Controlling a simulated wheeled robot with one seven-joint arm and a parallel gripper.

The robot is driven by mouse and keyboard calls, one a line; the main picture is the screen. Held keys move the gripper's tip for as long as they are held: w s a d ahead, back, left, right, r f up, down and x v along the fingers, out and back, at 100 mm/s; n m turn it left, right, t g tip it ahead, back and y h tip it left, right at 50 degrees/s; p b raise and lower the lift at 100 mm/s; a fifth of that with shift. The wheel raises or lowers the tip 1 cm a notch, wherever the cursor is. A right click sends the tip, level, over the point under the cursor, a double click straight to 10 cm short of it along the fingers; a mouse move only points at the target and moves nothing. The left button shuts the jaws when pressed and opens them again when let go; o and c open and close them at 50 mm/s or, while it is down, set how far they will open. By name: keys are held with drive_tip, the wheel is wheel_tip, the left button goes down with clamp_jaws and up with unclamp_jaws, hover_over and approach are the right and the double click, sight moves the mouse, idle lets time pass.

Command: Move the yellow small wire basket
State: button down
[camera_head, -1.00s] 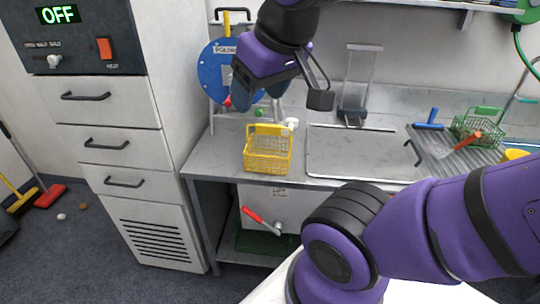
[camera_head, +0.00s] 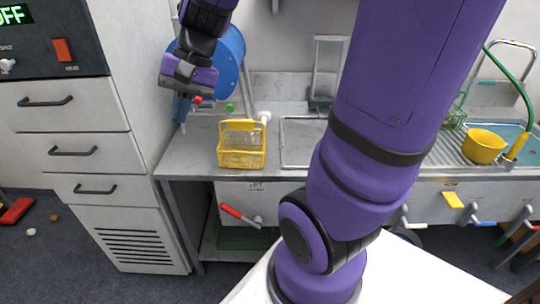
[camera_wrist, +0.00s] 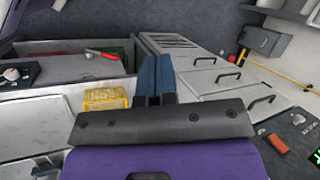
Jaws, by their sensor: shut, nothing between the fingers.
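The yellow small wire basket (camera_head: 241,144) stands upright on the grey metal counter, near its front edge, with its handle raised. It also shows in the wrist view (camera_wrist: 106,99), just left of my fingers. My gripper (camera_head: 180,110) is above the counter's left end, up and to the left of the basket and apart from it. Its blue fingers (camera_wrist: 154,72) are together with nothing between them in the wrist view.
A white drawer cabinet (camera_head: 75,148) borders the counter on the left. A sink tray (camera_head: 300,143) lies right of the basket. A yellow bowl (camera_head: 483,146) and a green basket (camera_head: 456,116) are farther right.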

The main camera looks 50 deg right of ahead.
drive_tip(key=w+d+f+m+t+y, duration=0.1)
drive_tip(key=w+d+f+m+y, duration=0.3)
drive_tip(key=w, duration=0.3)
drive_tip(key=w+d+f+m+t+y, duration=0.2)
drive_tip(key=w+f+m+y, duration=0.1)
drive_tip(key=w+f+m, duration=0.25)
drive_tip(key=w+d+f+m+t+h, duration=0.1)
drive_tip(key=w+d+f+m+t, duration=0.35)
drive_tip(key=d+f+m, duration=0.2)
drive_tip(key=w+d+f+m+t, duration=0.4)
drive_tip(key=d+f+m+t, duration=0.2)
drive_tip(key=d+f, duration=0.15)
drive_tip(key=r+v, duration=0.1)
drive_tip(key=v, duration=2.1)
drive_tip(key=shift+m+h, duration=0.3)
wheel_tip(320, 180, down, 10)
drive_tip(key=shift+a+r, duration=0.15)
drive_tip(key=shift+w+a, duration=0.25)
drive_tip(key=shift+w, duration=0.15)
